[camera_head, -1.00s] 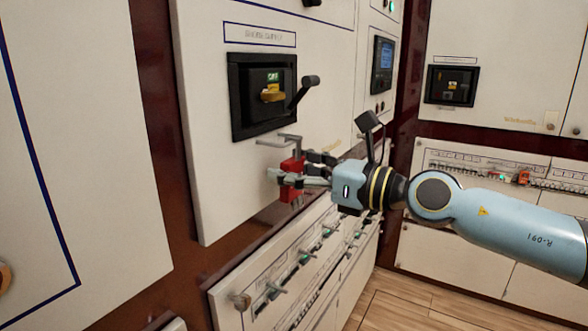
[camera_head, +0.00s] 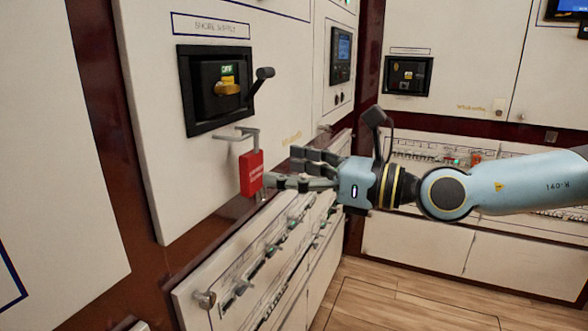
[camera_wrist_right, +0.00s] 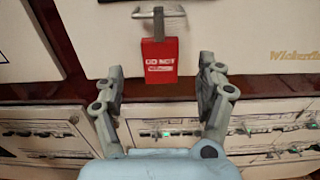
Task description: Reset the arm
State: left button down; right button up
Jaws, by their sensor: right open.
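My right gripper (camera_head: 285,170) is open and empty. In the head view it points left, just to the right of a red tag (camera_head: 251,174) with white lettering. The tag hangs from a metal handle (camera_head: 237,134) on the white cabinet panel. In the right wrist view the red tag (camera_wrist_right: 160,60) hangs beyond my open fingers (camera_wrist_right: 160,85), apart from them, with the handle (camera_wrist_right: 158,12) above it. The tag's lettering starts "DO NOT"; the lower line is blurred. My left gripper is not in view.
Below runs a sloped row of breakers (camera_head: 265,255). Another cabinet (camera_head: 455,60) stands at the right. Wooden floor (camera_head: 400,300) shows clear at the lower right.

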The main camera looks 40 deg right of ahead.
jog(key=shift+s, duration=0.25)
